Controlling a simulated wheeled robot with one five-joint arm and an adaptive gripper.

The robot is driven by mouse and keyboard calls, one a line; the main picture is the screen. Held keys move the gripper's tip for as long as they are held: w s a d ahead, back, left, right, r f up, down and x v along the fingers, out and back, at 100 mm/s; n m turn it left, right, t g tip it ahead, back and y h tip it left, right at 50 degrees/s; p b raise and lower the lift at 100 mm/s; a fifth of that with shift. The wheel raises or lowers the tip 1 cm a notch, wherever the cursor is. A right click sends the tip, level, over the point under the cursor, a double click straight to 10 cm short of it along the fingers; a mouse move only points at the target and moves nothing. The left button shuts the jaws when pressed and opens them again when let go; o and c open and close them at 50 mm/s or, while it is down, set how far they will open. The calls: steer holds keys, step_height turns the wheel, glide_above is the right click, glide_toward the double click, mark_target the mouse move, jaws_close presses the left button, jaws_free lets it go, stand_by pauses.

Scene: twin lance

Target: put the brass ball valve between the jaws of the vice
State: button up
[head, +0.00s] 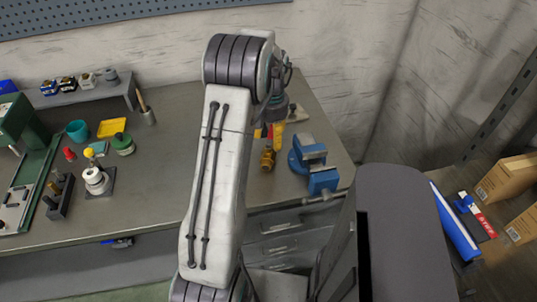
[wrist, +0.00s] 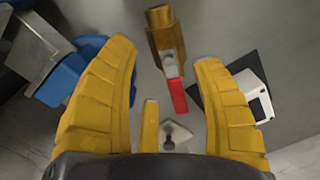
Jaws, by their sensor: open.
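The brass ball valve (head: 267,158) stands on the bench just left of the blue vice (head: 312,160). In the wrist view the valve (wrist: 160,40) is at the top centre, with its red lever (wrist: 178,95) pointing toward my gripper. The vice (wrist: 75,70) is at the left there, its grey metal jaws (wrist: 35,50) partly cut off by the frame edge. My gripper (wrist: 165,52) is open, its yellow fingers spread to either side of the valve's lever without touching it. In the head view my gripper (head: 272,130) is partly hidden by my arm.
A white object on a dark square (wrist: 255,90) lies beside the right finger. A small pale plate (wrist: 180,135) lies under the gripper. A grey shelf (head: 85,90), a teal cup (head: 78,131) and a yellow tray (head: 112,127) are on the bench's left. Bare bench lies left of my arm.

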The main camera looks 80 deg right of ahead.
mark_target(270, 146)
steer(key=shift+w+d+f+p, duration=0.15)
steer(key=shift+f+p, duration=0.25)
steer(key=shift+f, duration=2.05)
steer(key=shift+c, duration=0.4)
jaws_close()
steer(key=shift+r, duration=0.1)
